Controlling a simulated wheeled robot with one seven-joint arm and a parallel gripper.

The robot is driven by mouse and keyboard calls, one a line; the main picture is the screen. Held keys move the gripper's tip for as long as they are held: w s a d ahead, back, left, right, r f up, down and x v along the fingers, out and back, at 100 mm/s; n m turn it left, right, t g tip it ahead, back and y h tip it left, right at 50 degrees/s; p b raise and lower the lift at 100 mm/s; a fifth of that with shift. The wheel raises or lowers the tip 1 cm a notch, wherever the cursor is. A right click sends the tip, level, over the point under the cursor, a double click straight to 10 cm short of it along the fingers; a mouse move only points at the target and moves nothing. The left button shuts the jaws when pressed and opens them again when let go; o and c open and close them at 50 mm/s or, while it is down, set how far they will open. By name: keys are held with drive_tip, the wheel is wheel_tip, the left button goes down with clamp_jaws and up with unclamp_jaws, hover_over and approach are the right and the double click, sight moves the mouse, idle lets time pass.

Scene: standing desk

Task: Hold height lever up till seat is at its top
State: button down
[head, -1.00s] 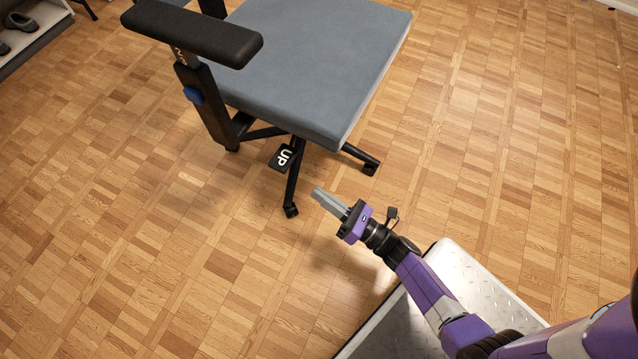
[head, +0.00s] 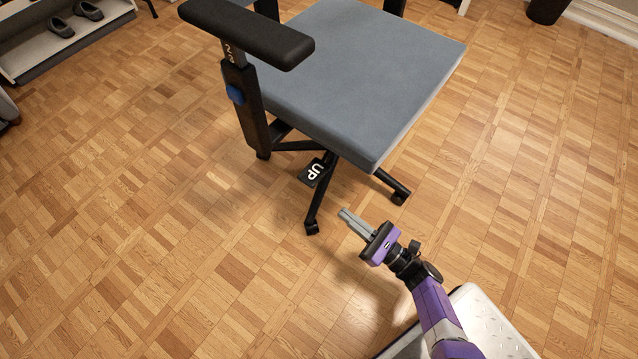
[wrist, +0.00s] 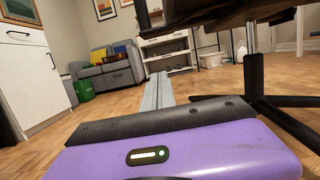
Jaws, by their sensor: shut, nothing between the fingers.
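The office chair has a grey-blue seat (head: 350,75) and a black armrest (head: 245,30) on a dark post with a blue button. The height lever (head: 314,171) is a black paddle marked UP, sticking out below the seat's near left edge. My gripper (head: 345,215) is shut and empty. In the head view it is to the right of and nearer than the lever, apart from it. In the wrist view my shut gripper (wrist: 160,80) points past the chair's underside, with the column (wrist: 252,65) to the right. I cannot make out the lever in the wrist view.
The chair's base legs and castors (head: 312,228) spread over the parquet floor near my gripper. A shoe shelf (head: 60,45) stands far left and a dark bin (head: 546,10) far right. Open floor lies left of the chair. The wrist view shows a grey sofa (wrist: 108,75).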

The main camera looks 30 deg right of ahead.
drive_tip(key=shift+w, duration=0.1)
drive_tip(key=w+a+r, duration=0.3)
drive_tip(key=w+r, duration=0.3)
drive_tip(key=w, duration=0.3)
drive_tip(key=shift+r, duration=0.2)
